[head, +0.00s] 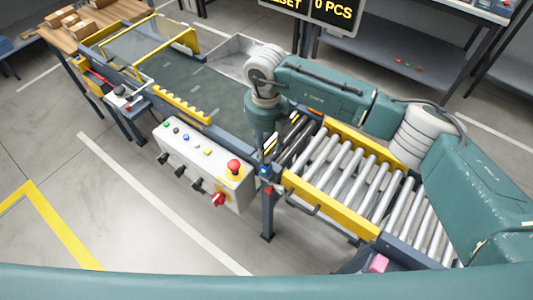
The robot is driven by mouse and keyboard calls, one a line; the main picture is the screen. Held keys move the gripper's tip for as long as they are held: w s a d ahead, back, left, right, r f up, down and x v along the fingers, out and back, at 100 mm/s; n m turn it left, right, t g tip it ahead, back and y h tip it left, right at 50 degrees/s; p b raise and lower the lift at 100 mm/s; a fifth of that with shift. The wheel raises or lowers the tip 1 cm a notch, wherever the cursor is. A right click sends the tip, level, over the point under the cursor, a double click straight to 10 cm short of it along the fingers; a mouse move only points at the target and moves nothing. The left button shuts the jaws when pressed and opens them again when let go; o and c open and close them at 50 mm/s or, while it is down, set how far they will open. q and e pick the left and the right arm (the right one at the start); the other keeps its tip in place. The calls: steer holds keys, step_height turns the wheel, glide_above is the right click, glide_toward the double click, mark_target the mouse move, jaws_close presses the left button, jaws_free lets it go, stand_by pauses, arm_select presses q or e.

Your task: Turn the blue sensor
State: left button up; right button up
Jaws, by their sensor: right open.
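The blue sensor (264,170) is a small blue piece at the side of the conveyor, near the left end of the roller section and above a dark leg. My right arm comes in from the right and bends down at the wrist. My right gripper (272,148) points down just above and beside the blue sensor. It is open, and its fingers are small and partly hidden by the wrist. I cannot tell whether a finger touches the sensor. My left gripper is not in view.
A white control box (200,165) with a red emergency button (234,167) and knobs hangs left of the sensor. Yellow-railed rollers (345,170) run to the right, and a dark belt (185,80) lies behind. A pink block (378,263) is at lower right. Front floor is clear.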

mark_target(266, 159)
step_height(266, 159, up, 7)
steer(key=shift+r, duration=0.15)
stand_by(0.5)
